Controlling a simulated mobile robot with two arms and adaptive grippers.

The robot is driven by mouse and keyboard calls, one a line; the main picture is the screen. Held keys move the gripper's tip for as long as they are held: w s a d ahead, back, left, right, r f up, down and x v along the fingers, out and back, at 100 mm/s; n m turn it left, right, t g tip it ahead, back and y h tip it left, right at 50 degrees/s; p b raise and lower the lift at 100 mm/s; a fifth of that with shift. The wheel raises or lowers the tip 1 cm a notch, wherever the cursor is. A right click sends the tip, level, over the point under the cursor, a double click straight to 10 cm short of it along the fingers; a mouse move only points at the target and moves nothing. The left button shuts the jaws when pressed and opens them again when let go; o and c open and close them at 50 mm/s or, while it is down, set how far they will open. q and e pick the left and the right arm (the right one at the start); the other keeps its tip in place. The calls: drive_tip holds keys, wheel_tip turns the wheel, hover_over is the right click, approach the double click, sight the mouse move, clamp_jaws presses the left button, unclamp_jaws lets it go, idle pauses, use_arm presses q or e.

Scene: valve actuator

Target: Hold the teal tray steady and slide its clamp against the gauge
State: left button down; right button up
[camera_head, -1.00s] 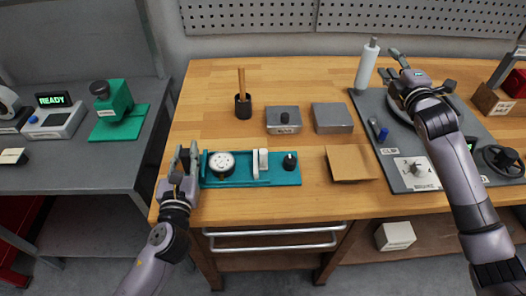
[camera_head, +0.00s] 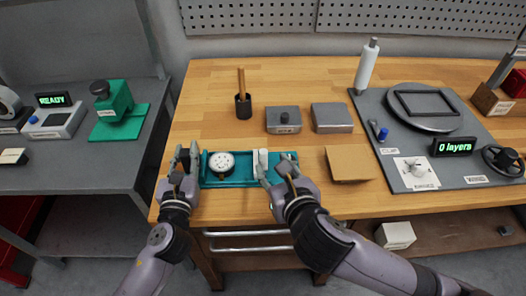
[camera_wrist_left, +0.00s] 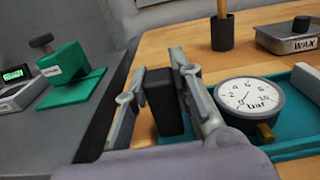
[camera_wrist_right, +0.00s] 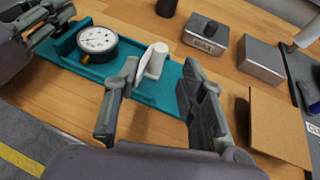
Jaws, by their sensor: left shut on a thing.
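The teal tray (camera_head: 241,180) lies along the table's front edge. The round white-faced gauge (camera_head: 221,162) sits in its left part; its dial shows in the left wrist view (camera_wrist_left: 250,95). The white clamp (camera_head: 261,160) stands in the tray to the right of the gauge, with a clear gap between them. My left gripper (camera_head: 186,156) is shut on a dark block (camera_wrist_left: 164,102) at the tray's left end. My right gripper (camera_head: 277,168) is open over the tray's right part; in the right wrist view its left finger is beside the clamp (camera_wrist_right: 150,62). The tray's black knob is hidden.
A brown pad (camera_head: 349,163) lies just right of my right gripper. Two grey tins (camera_head: 283,119) (camera_head: 332,118) and a black cup (camera_head: 243,106) stand behind the tray. A grey station (camera_head: 440,165) with a round plate fills the right.

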sight(264, 155)
drive_tip(key=x, duration=0.9)
drive_tip(key=shift+c, duration=0.5)
clamp_jaws()
